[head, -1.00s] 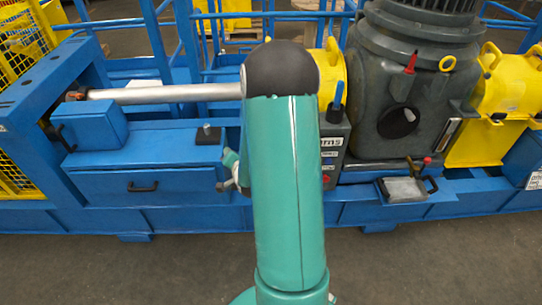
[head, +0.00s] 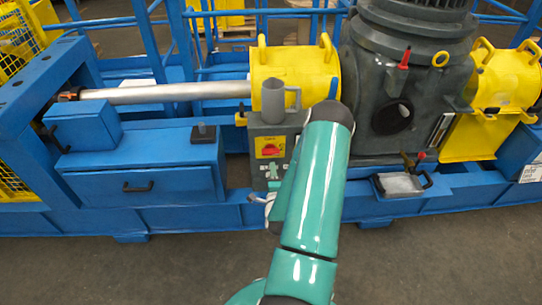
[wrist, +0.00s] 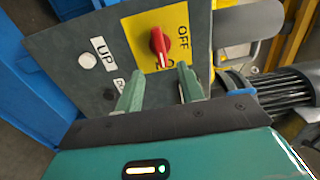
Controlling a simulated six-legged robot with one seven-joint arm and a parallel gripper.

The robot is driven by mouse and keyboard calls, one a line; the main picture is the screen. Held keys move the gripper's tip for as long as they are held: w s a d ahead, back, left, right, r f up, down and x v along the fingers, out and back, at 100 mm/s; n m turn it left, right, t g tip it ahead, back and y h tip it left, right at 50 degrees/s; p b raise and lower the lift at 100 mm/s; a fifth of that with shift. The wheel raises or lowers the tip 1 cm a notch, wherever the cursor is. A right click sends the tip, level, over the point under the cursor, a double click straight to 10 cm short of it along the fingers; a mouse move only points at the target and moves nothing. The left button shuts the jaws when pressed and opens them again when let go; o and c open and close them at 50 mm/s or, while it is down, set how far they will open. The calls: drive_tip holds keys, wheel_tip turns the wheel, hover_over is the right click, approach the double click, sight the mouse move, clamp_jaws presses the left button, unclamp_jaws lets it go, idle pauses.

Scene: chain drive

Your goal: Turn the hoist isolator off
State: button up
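The hoist isolator is a red rotary knob (wrist: 160,42) on a yellow plate (wrist: 138,26) of a grey control box. In the head view the red knob (head: 269,151) sits in the box's upper face. In the wrist view OFF is printed to the knob's right. The knob's long axis runs towards a second label below, partly hidden by a finger. My gripper (wrist: 160,82) is open and empty, its two pale green fingers pointing at the panel just below the knob, apart from it as far as I can tell. In the head view my arm partly covers the box.
A grey mug (head: 279,100) stands on the control box (head: 288,128). White UP button label (wrist: 102,47) and a round light button (wrist: 87,61) lie left of the isolator. A dark machine housing (head: 385,100) stands close on the right; a blue cabinet (head: 145,183) is left.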

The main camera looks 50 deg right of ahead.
sight(271, 155)
drive_tip(key=x, duration=0.9)
drive_tip(key=shift+w+d, duration=0.15)
drive_tip(key=shift+w, duration=0.05)
clamp_jaws()
